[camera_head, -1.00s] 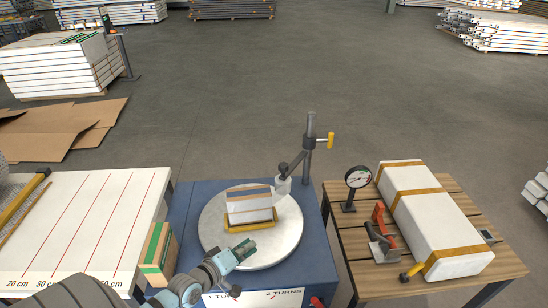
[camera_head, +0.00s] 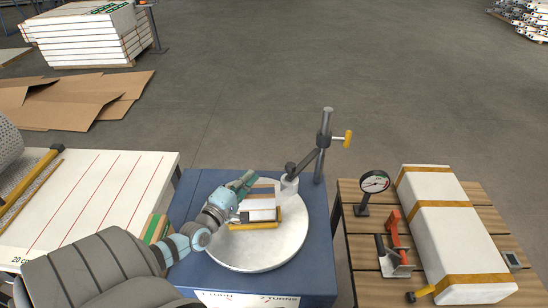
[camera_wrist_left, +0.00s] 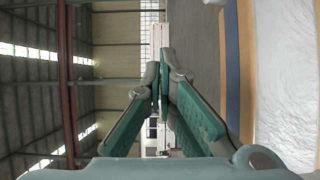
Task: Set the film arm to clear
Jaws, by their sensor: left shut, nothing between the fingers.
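The film arm (camera_head: 307,163) is a dark bar on an upright post (camera_head: 324,146) at the back right of the blue machine. It slants down and left from the post to a dark knob and a pale film head over the turntable's back edge. A yellow handle (camera_head: 347,139) sticks out right of the post. A thin film sheet seems to run from the head towards the wrapped stack (camera_head: 262,204). My left gripper (camera_head: 248,178) is shut and empty, left of the film arm and apart from it, above the stack's back left. Its closed fingers (camera_wrist_left: 160,72) show in the left wrist view.
The round white turntable (camera_head: 265,252) sits on the blue machine (camera_head: 187,205). A wooden table (camera_head: 362,255) at right holds a dial gauge (camera_head: 374,182), a red-handled tool (camera_head: 394,240) and a long white wrapped block (camera_head: 452,230). A white marked table (camera_head: 100,190) stands left.

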